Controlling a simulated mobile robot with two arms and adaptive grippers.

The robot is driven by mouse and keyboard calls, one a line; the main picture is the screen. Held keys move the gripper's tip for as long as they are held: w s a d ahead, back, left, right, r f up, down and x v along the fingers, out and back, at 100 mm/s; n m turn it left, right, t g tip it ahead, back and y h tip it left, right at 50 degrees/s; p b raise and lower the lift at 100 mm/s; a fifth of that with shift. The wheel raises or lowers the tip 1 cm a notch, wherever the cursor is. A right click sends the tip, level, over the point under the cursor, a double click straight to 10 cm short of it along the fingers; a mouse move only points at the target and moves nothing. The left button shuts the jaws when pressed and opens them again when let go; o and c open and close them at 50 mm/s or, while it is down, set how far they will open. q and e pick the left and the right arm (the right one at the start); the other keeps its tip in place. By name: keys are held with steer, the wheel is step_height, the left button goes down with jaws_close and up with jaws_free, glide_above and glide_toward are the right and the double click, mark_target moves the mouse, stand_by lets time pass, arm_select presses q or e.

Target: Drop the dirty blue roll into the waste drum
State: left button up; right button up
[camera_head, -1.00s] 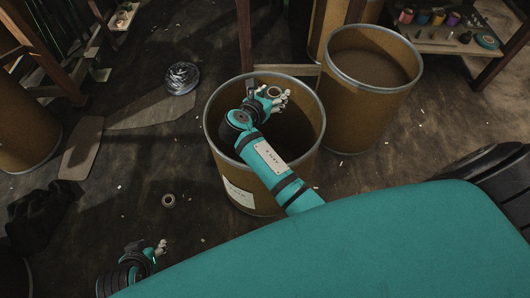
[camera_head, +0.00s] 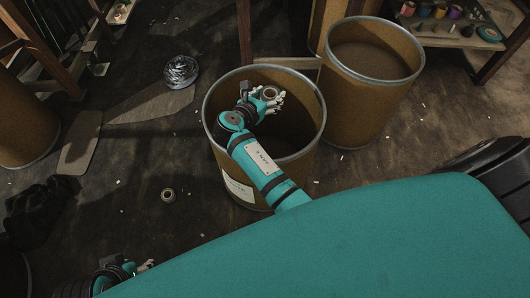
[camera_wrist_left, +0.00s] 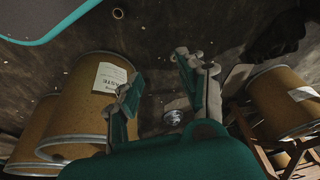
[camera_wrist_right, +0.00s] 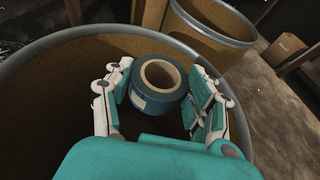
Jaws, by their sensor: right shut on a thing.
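The blue roll (camera_wrist_right: 152,104), with a brown cardboard core, sits between the fingers of my right gripper (camera_wrist_right: 162,85). The fingers are shut on its sides. In the head view, this gripper (camera_head: 270,97) holds the roll over the mouth of a brown open drum with a metal rim and white label (camera_head: 238,188), taken as the waste drum (camera_head: 222,165). The rim (camera_wrist_right: 60,47) curves around the gripper in the right wrist view. The roll looks apart from the drum wall. My left gripper (camera_wrist_left: 163,85) is open and empty, low at the left in the head view (camera_head: 146,266).
A second open drum (camera_head: 350,115) stands right behind the first. A small tan roll (camera_head: 168,195) and a shiny wrapped roll (camera_head: 181,72) lie on the floor. A dark bag (camera_head: 38,210) is at left. A shelf with coloured spools (camera_head: 440,30) is at the upper right.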

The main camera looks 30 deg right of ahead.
step_height(320, 180, down, 2)
steer(key=shift+f+b, duration=0.15)
steer(key=shift+b, duration=1.1)
steer(key=shift+f+b, duration=0.35)
steer(key=shift+b, duration=0.2)
steer(key=shift+f+b, duration=0.4)
steer(key=shift+b, duration=0.3)
arm_select(q)
steer(key=w+d+r+t+h, duration=0.1)
steer(key=w+d+r+t, duration=0.1)
steer(key=w+r+t, duration=0.2)
steer(key=w+d+r+t+h, duration=0.1)
steer(key=w+d+r+t, duration=0.2)
steer(key=w+t, duration=0.3)
steer(key=shift+w+d+r+m+t+h, duration=0.35)
steer(key=shift+w+r, duration=0.5)
steer(key=shift+w, duration=1.7)
arm_select(e)
steer(key=o, duration=1.2)
